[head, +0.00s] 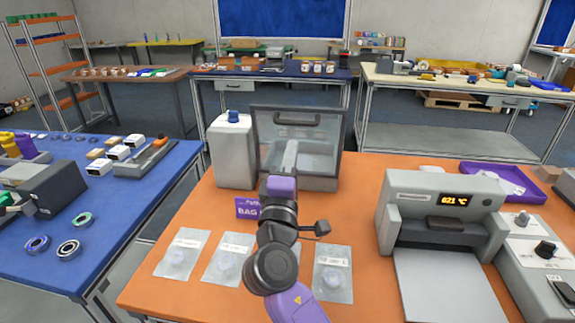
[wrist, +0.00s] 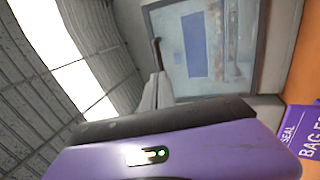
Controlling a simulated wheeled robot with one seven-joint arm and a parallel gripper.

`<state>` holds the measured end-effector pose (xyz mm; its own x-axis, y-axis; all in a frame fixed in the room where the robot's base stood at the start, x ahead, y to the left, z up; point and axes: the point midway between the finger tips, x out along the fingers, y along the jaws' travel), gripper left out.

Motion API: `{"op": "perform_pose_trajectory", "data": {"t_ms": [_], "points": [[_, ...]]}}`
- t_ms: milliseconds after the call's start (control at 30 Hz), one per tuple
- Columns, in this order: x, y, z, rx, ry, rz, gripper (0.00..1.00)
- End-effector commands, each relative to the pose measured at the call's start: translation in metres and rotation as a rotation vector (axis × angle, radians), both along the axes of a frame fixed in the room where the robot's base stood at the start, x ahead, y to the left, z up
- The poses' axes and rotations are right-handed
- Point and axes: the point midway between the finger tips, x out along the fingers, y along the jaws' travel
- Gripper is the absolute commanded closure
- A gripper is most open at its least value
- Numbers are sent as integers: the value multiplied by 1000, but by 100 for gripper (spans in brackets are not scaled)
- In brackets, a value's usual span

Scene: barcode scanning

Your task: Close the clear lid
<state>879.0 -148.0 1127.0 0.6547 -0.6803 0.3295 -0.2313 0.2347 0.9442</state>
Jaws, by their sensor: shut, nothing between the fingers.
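The clear lid (head: 328,143) has a dark frame and a dark handle (head: 297,119) near its top edge. It stands raised, roughly upright, over a low grey box base (head: 320,184) on the orange table. The lid's pane (wrist: 205,45) also fills the upper part of the wrist view, with the handle (wrist: 156,53) at its left. My gripper (head: 290,146) is in front of the pane, below the handle in the head view. In the wrist view the grey fingers (wrist: 157,90) are together and empty. I cannot tell whether they touch the lid.
A white jug with a blue cap (head: 230,150) stands close to the lid's left. A purple bag box (head: 246,208) and several clear packets (head: 333,273) lie in front. A grey machine with a display (head: 440,211) stands at the right. Some orange tabletop (head: 365,180) between is clear.

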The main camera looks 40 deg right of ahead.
Motion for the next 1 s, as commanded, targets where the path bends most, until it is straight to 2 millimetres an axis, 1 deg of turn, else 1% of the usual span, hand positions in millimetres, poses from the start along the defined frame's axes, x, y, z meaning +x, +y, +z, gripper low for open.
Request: {"op": "perform_pose_trajectory", "data": {"t_ms": [33,100,300,500,833,1000], "points": [[7,-8,6,0,-1,-2,100],[14,-16,11,0,-1,-3,100],[31,-33,17,0,-2,-1,100],[37,-38,19,0,0,2,100],[37,-38,19,0,0,1,100],[42,-39,24,12,9,2,100]]}}
